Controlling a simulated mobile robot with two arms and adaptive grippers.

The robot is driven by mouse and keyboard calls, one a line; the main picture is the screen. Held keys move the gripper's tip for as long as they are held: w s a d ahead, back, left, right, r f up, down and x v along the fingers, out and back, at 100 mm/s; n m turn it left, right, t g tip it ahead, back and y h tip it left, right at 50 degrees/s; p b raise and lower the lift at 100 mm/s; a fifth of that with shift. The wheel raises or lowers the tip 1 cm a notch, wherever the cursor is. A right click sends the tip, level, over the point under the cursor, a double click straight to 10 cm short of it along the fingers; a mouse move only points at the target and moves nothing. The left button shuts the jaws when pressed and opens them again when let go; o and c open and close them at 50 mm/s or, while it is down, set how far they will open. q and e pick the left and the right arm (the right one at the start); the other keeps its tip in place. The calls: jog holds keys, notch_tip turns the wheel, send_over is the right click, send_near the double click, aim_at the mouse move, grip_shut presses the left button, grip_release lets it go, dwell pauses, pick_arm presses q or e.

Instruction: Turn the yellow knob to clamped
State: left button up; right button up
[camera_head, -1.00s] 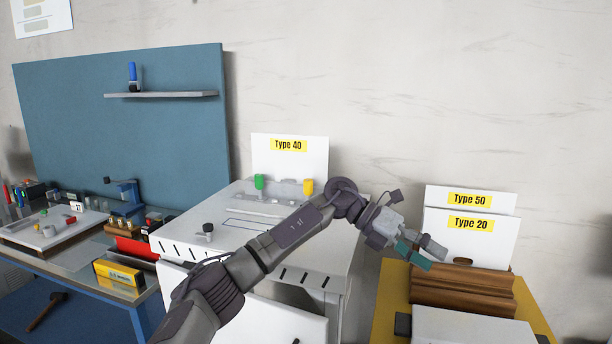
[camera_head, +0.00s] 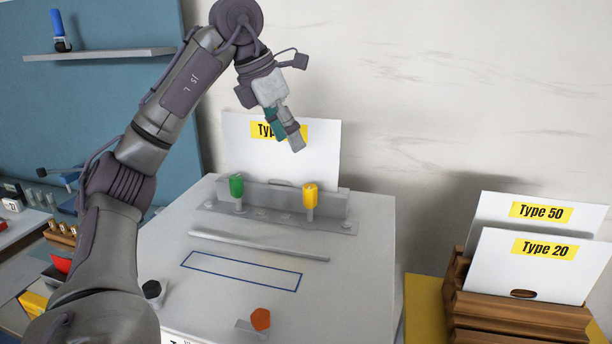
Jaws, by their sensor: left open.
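The yellow knob (camera_head: 310,196) stands upright on a short grey post, at the right of a metal bar on top of the white machine (camera_head: 350,285). A green knob (camera_head: 237,185) stands at the left of the same bar. My left gripper (camera_head: 288,132) is open and empty. It points down in front of the Type 40 sheet (camera_head: 240,150), above the bar and between the two knobs in the picture, apart from both. It hides part of the sheet's yellow label. My right gripper is not in view.
An orange knob (camera_head: 261,319) and a black knob (camera_head: 152,289) are at the machine's front. Type 50 (camera_head: 490,210) and Type 20 (camera_head: 500,270) sheets stand in a wooden rack (camera_head: 515,312) at the right. A cluttered bench is at the left.

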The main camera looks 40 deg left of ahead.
aim_at(310, 186)
pick_arm(q)
jog(key=x, duration=1.2)
jog(key=shift+a+f, duration=0.1)
jog(key=shift+f, duration=0.05)
jog(key=shift+w+f, duration=0.2)
jog(key=shift+f, duration=0.45)
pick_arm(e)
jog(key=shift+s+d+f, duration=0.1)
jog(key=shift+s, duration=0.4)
pick_arm(q)
grip_shut()
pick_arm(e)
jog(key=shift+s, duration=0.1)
